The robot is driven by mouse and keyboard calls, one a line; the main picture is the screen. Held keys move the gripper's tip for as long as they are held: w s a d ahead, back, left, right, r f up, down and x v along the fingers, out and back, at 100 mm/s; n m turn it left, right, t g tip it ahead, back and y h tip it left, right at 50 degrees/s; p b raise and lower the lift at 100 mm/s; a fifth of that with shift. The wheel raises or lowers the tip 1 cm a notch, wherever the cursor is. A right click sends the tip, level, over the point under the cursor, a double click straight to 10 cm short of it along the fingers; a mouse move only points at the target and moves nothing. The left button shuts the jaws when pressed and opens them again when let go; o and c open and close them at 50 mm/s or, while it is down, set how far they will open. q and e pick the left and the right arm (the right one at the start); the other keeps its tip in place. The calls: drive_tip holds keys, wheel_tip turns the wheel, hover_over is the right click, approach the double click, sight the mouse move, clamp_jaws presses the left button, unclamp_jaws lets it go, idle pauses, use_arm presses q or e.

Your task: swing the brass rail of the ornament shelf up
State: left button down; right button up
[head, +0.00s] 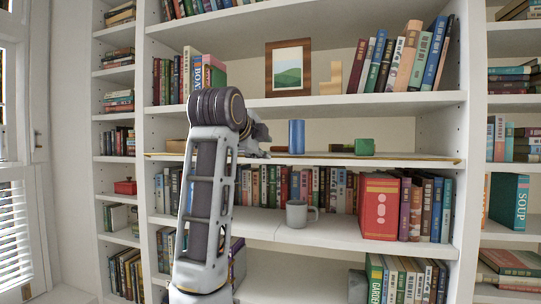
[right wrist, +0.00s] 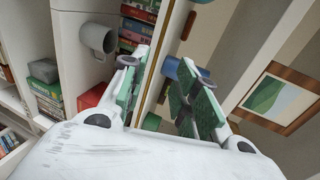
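The brass rail (head: 400,158) is a thin strip along the front edge of the ornament shelf, lying low, level with the board. A blue cylinder (head: 296,137) and a green mug (head: 364,147) stand on that shelf behind it. My right gripper (head: 264,146) is at the shelf front, left of the blue cylinder, partly hidden by my own arm. In the right wrist view, my right gripper (right wrist: 160,88) is open, its green-padded fingers apart. The shelf's front edge runs between them in that picture; I cannot tell whether they touch the rail. My left gripper is out of view.
A framed picture (head: 288,68) and books stand on the shelf above. The rail's front is clear to the right of my arm.

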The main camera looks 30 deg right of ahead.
drive_tip(key=p+x, duration=0.2)
drive_tip(key=x, duration=0.8)
drive_tip(key=shift+w+d+f+p, duration=0.15)
drive_tip(key=shift+w+d+p, duration=0.05)
drive_tip(key=shift+w+p, duration=0.1)
drive_tip(key=shift+s, duration=0.1)
